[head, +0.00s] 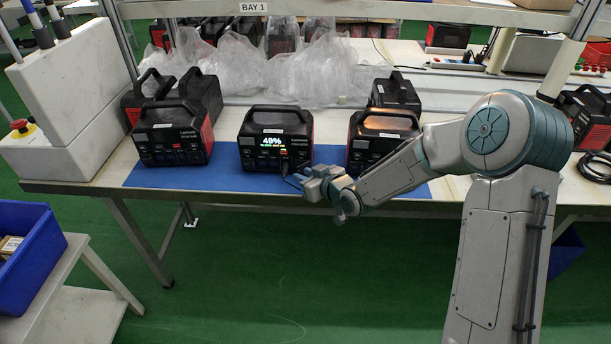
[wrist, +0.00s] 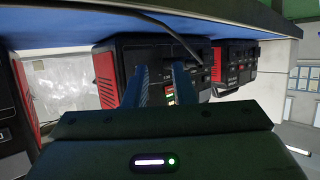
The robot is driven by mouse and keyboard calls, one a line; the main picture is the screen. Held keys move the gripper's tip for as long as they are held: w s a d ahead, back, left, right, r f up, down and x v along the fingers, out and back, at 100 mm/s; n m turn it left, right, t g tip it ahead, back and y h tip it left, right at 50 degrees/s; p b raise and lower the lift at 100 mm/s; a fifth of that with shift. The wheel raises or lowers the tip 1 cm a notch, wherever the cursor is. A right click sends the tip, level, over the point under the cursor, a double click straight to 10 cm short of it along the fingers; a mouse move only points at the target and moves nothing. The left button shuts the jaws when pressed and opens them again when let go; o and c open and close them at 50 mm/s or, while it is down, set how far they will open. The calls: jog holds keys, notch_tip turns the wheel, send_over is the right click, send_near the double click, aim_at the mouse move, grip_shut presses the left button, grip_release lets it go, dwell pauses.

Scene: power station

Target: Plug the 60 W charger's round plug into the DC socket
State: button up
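The middle power station (head: 275,145) stands on the blue mat with its display (head: 271,141) lit at 49%. My gripper (head: 306,180) is low in front of its right front corner. In the wrist view the two fingers (wrist: 166,84) are apart, with nothing visible clamped between them. The lit display shows in the gap between them, beyond the fingertips. A thin dark cable (wrist: 172,30) runs from the mat edge toward the station's front, past the fingertips. The round plug and the DC socket are too small or hidden to make out; I cannot tell whether they are joined.
Similar power stations stand left (head: 175,135) and right (head: 372,135) on the blue mat (head: 205,178). More stand behind, with clear plastic bags (head: 310,75). A white block with a red button (head: 20,125) is at the left. A blue bin (head: 40,245) stands lower left.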

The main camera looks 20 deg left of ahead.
aim_at(294, 166)
grip_shut()
jog(key=shift+a+f+b, duration=0.15)
jog(key=shift+b, duration=0.45)
jog(key=b, duration=0.1)
jog(key=m+t+b, duration=0.1)
jog(key=b, duration=0.1)
jog(key=shift+s+a+f+h, duration=0.1)
jog(key=shift+a+f+h, duration=0.1)
jog(key=shift+a+h, duration=0.15)
jog(key=a+m+t+h+b, duration=0.1)
jog(key=b, duration=0.3)
jog(key=shift+m+t+h, duration=0.25)
jog(key=shift+m+t, duration=0.15)
jog(key=shift+a+r+m+t+h+b, duration=0.2)
jog(key=shift+m+t+h+b, duration=0.1)
jog(key=shift+m+h+b, duration=0.25)
jog(key=shift+a+r+m+t+h, duration=0.2)
jog(key=shift+a+m+t+h, duration=0.1)
jog(key=shift+m+h, duration=0.25)
jog(key=shift+w+a+m+t+h+p, duration=0.3)
jog(key=shift+m+h+p, duration=0.4)
jog(key=shift+p, duration=0.25)
jog(key=shift+w+f+m+h+p, duration=0.1)
jog(key=shift+m+h+p, duration=0.2)
